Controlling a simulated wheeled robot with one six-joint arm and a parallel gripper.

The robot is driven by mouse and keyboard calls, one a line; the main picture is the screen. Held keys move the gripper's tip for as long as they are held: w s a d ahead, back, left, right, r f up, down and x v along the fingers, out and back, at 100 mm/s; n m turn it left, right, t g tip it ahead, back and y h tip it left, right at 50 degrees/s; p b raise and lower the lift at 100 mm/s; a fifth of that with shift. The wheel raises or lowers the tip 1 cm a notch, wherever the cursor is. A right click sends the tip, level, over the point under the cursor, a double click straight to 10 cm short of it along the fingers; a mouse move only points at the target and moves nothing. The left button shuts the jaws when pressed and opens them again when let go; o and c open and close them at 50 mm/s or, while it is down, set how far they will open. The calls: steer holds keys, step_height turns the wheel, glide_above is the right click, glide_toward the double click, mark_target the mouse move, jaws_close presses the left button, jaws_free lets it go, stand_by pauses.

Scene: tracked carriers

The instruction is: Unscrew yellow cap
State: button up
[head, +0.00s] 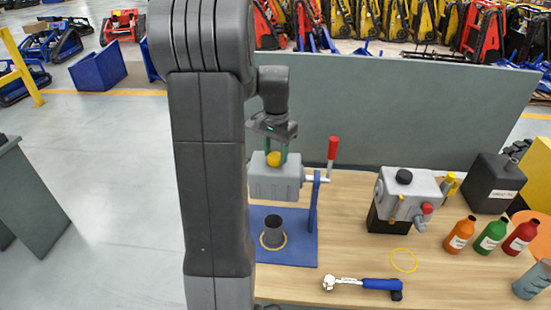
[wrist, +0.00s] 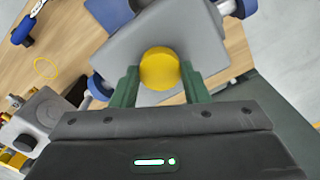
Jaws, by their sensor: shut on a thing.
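The yellow cap (head: 274,159) sits on top of a grey block-shaped housing (head: 268,184), which is held in a blue stand (head: 313,215). My gripper (head: 276,150) points down over the housing. Its green fingers are on both sides of the cap and shut on it. In the wrist view the round yellow cap (wrist: 160,68) shows between the two fingertips, with the grey housing (wrist: 205,35) below it. The cap's lower edge and any thread are hidden.
A red-handled lever (head: 332,150) stands right of the housing. A second grey unit (head: 411,189) with a black cap is farther right. Several bottles (head: 490,236) stand at the right. A blue-handled wrench (head: 380,284) lies in front. A grey panel (head: 400,115) stands behind.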

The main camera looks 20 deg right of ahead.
steer(key=n, duration=0.8)
steer(key=shift+n, duration=0.8)
steer(key=n, duration=0.5)
steer(key=shift+n, duration=0.3)
steer(key=n, duration=0.4)
steer(key=n, duration=1)
